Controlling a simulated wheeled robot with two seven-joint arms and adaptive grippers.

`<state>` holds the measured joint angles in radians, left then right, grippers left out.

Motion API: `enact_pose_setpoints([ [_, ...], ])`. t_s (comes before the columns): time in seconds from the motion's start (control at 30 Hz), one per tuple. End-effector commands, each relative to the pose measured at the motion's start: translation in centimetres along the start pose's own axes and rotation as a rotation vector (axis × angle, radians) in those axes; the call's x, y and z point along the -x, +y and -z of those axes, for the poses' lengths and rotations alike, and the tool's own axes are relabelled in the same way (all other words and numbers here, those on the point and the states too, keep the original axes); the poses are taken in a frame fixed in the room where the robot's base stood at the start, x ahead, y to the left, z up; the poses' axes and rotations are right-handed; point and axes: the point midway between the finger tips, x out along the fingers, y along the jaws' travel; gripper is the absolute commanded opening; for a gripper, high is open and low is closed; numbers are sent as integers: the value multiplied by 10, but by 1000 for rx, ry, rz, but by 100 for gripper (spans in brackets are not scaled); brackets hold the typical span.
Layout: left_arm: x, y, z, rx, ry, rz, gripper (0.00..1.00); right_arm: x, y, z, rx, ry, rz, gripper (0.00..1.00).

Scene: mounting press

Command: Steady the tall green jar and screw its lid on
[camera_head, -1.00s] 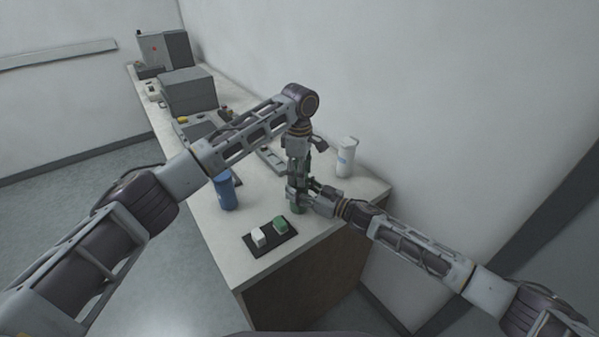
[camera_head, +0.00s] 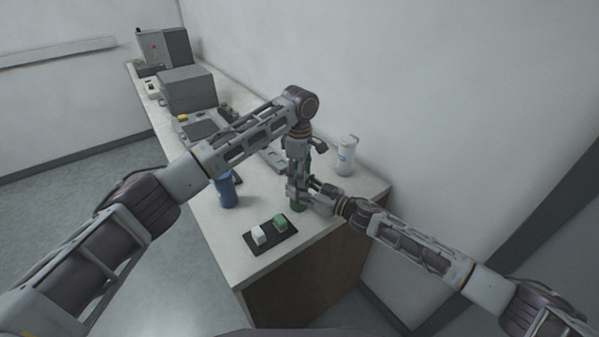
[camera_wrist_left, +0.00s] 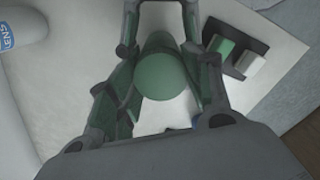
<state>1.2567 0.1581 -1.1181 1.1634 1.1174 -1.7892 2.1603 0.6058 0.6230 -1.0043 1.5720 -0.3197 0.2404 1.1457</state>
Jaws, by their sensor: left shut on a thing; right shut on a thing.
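The tall green jar (camera_head: 297,207) stands upright near the front end of the bench, mostly hidden by my grippers. My right gripper (camera_head: 303,194) comes in from the right and is shut around the jar's body. My left gripper (camera_head: 299,178) points down from above, shut on the green lid at the jar's top. In the left wrist view, the round green lid (camera_wrist_left: 165,77) shows between the left fingers. I cannot tell how far the lid is seated.
A black pad (camera_head: 270,238) with a white block (camera_head: 258,235) and a green block (camera_head: 281,222) lies in front. A blue bottle (camera_head: 227,190) stands left, a white bottle (camera_head: 346,157) behind right. Grey machines (camera_head: 187,90) fill the far bench.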

Motion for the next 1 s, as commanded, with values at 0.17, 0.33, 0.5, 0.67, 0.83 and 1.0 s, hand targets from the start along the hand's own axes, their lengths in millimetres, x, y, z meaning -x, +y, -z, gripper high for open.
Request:
enact_pose_setpoints([
  [0.17,0,0,0,-19,0,0,38,0,0,-1,0,-1,-1,0],
  [0.33,0,0,0,-107,-1,0,38,0,0,-1,0,-1,-1,0],
  [0.5,0,0,0,-238,-2,0,38,0,0,-1,0,-1,-1,0],
  [0.67,1,-1,0,-362,-2,0,38,0,0,-1,0,-1,-1,0],
  [0.83,0,-1,0,-495,-3,2,38,0,0,-1,0,-1,-1,0],
  [1.0,0,-1,1,-626,-3,1,38,0,0,-1,0,-2,-1,0],
])
